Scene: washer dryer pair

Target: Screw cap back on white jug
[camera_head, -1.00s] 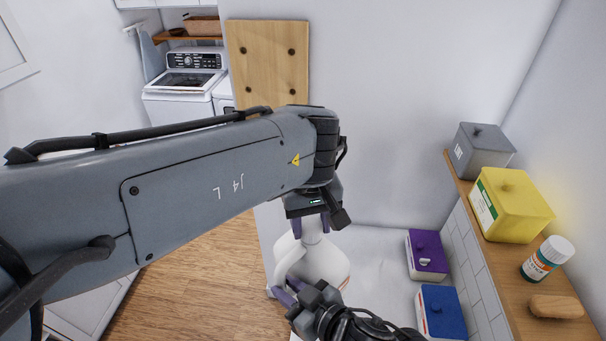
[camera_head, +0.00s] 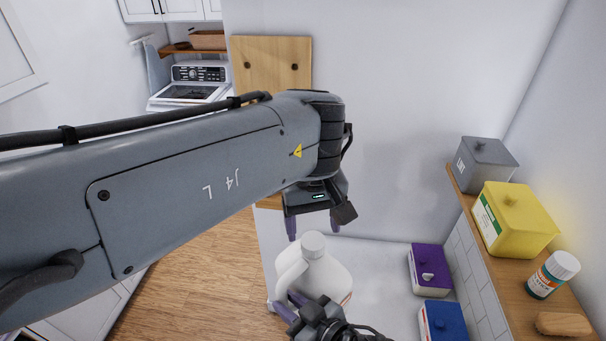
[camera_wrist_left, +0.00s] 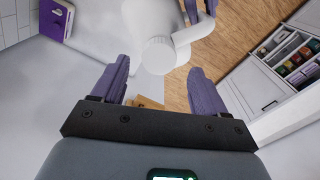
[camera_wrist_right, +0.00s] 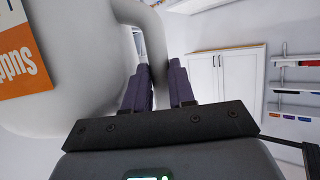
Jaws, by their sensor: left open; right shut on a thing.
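The white jug (camera_head: 326,278) stands upright on the white surface, with its white cap (camera_head: 313,244) on its neck. In the left wrist view the cap (camera_wrist_left: 158,54) shows from above, beyond my fingertips. My left gripper (camera_head: 313,230) is open and empty, just above and behind the cap and apart from it in the head view. My right gripper (camera_head: 289,305) is shut on the jug's handle (camera_wrist_right: 155,45), low on the jug's left side. Whether the cap is fully tightened cannot be told.
A purple box (camera_head: 429,270) and a blue box (camera_head: 442,321) stand right of the jug. A wooden ledge (camera_head: 514,284) holds a grey box (camera_head: 484,163), a yellow box (camera_head: 514,218) and a white-capped bottle (camera_head: 553,275). White surface is clear between jug and boxes.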

